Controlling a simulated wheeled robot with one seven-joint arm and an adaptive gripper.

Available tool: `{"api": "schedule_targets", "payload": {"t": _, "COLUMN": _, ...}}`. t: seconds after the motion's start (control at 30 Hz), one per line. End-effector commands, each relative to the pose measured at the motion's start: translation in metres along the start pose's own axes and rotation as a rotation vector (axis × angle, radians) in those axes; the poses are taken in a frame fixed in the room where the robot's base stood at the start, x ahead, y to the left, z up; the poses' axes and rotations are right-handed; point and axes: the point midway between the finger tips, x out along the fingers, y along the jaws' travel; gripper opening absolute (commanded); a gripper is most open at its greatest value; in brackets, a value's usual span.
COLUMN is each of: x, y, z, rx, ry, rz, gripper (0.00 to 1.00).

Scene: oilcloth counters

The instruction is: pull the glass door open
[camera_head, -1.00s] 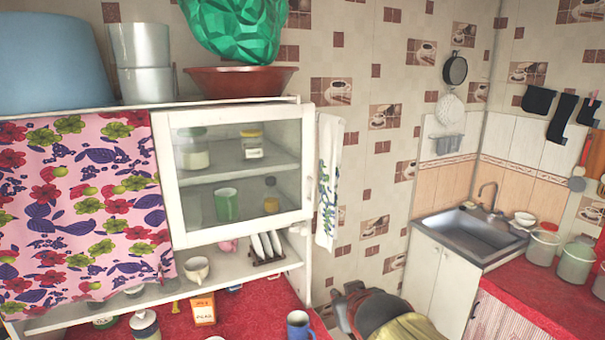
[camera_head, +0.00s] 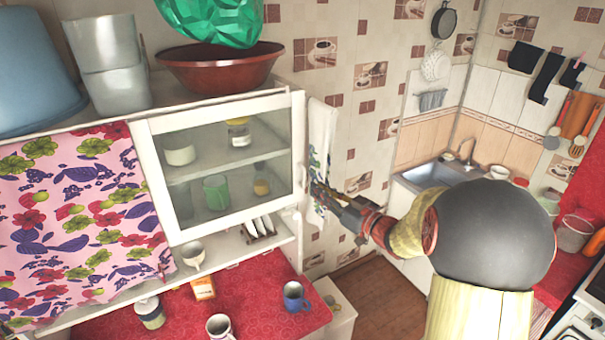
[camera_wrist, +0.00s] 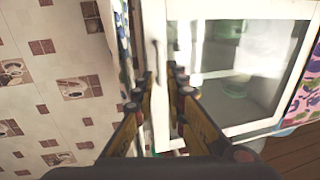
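The glass door (camera_head: 225,108) has a white wooden frame and closes the upper cabinet, with jars and a green mug behind the pane. It looks shut. In the wrist view the door's white frame (camera_wrist: 182,40) shows with a small dark upright handle (camera_wrist: 154,55) near its edge. My gripper (camera_head: 316,188) is at the door's lower right side in the head view. In the wrist view its two fingers (camera_wrist: 160,72) are apart, pointing at the frame, with the handle just beyond the tips. Nothing shows between them but the white frame. Contact cannot be told.
A patterned towel (camera_head: 320,150) hangs on the cabinet's right side, close to my gripper. A brown bowl (camera_head: 220,70) and metal pots stand on top. A pink flowered curtain (camera_head: 80,215) covers the left part. Below, a red counter (camera_head: 255,300) holds a blue mug (camera_head: 295,297).

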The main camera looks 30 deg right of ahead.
Motion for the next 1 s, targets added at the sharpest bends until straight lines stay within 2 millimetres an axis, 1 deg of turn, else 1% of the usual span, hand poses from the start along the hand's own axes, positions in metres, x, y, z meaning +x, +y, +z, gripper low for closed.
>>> {"api": "schedule_targets", "payload": {"t": 0.3, "x": 0.046, "y": -0.001, "z": -0.001, "rx": -0.001, "ry": -0.001, "rz": -0.002, "gripper": 0.13}}
{"api": "schedule_targets", "payload": {"t": 0.5, "x": 0.068, "y": -0.001, "z": -0.001, "rx": -0.002, "ry": -0.001, "rz": 0.0, "gripper": 0.13}}
{"api": "schedule_targets", "payload": {"t": 0.63, "x": 0.073, "y": -0.001, "z": 0.0, "rx": -0.002, "ry": -0.001, "rz": 0.002, "gripper": 0.13}}
{"api": "schedule_targets", "payload": {"t": 0.87, "x": 0.074, "y": 0.0, "z": 0.0, "rx": -0.002, "ry": -0.001, "rz": 0.002, "gripper": 0.13}}
{"api": "schedule_targets", "payload": {"t": 1.0, "x": 0.074, "y": 0.0, "z": 0.0, "rx": -0.002, "ry": -0.001, "rz": 0.002, "gripper": 0.06}}
